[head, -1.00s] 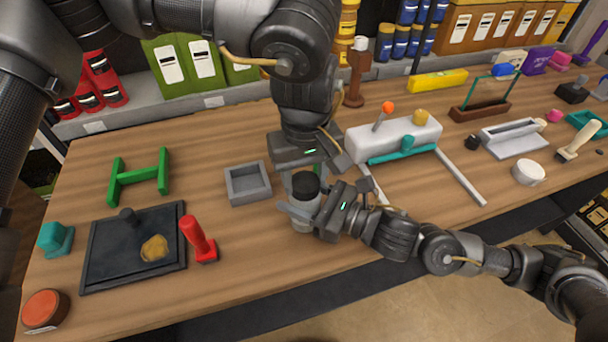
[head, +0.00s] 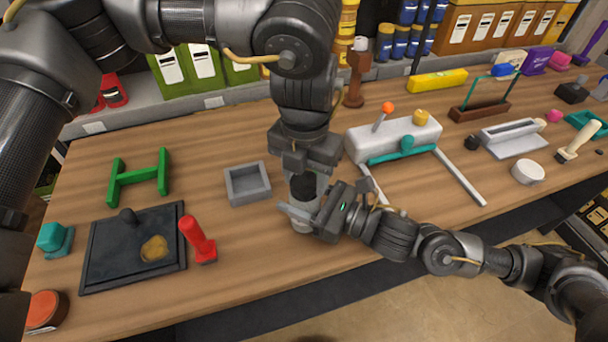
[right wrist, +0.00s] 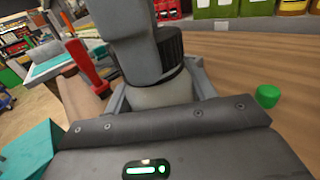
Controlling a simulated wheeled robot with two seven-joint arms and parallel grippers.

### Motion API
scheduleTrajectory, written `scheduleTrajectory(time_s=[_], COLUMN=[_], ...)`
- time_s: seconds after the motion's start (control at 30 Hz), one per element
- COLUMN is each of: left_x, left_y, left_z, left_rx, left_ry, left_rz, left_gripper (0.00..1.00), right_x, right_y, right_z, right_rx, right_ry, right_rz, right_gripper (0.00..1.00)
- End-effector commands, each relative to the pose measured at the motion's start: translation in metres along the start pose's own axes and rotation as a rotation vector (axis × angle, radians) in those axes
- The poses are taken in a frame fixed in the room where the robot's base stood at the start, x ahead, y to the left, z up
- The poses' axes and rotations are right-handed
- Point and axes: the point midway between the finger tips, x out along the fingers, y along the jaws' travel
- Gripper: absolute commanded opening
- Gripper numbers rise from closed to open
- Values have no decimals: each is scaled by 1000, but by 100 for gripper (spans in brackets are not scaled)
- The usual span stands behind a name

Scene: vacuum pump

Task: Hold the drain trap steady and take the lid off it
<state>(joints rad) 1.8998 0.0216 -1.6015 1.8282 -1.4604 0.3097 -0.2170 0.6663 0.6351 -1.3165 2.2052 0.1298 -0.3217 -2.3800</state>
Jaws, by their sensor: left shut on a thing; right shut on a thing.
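The drain trap (head: 303,226) is a pale grey cylinder standing on the wooden bench, with a black lid (head: 302,188) on top. My left gripper (head: 304,185) reaches down from above and is shut on the lid, hiding part of it. My right gripper (head: 300,212) comes in from the right and is shut on the trap's body. In the right wrist view the body (right wrist: 160,94) sits between the right fingers. The ribbed black lid (right wrist: 171,50) there is partly covered by a left finger, and I see no clear gap between lid and body.
A grey open tray (head: 248,184) lies just left of the trap. A white pump with teal parts (head: 395,138) stands to the right. A red-handled tool (head: 198,240) and a black plate (head: 135,247) lie at left. The bench front is clear.

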Motion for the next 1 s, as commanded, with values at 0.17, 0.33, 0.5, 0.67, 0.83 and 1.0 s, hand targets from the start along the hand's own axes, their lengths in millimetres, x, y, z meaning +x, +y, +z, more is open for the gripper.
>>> scheduleTrajectory(time_s=[0.17, 0.33, 0.5, 0.67, 0.83, 1.0], left_x=[0, 0, -1, -1, -1, -1], left_y=[0, -1, -1, -1, -1, -1], left_z=[0, 0, 0, 0, 0, 0], left_rx=[-440, -872, -1305, -1712, -2107, -2339], left_ry=[2, 2, 2, 2, 2, 2], left_rz=[1, 1, 1, 2, 2, 3], left_gripper=[20, 20, 20, 20, 20, 20], right_x=[0, 0, 0, 0, 0, 0], right_y=[-1, -1, -1, -1, -1, -1], right_z=[0, -1, -1, -1, 0, 0], right_rx=[0, 0, 0, 0, 0, 0], right_ry=[2, 2, 2, 2, 2, 2], right_rz=[-3, -4, -4, -4, -4, -3], right_gripper=[0, 0, 0, 0, 0, 0])
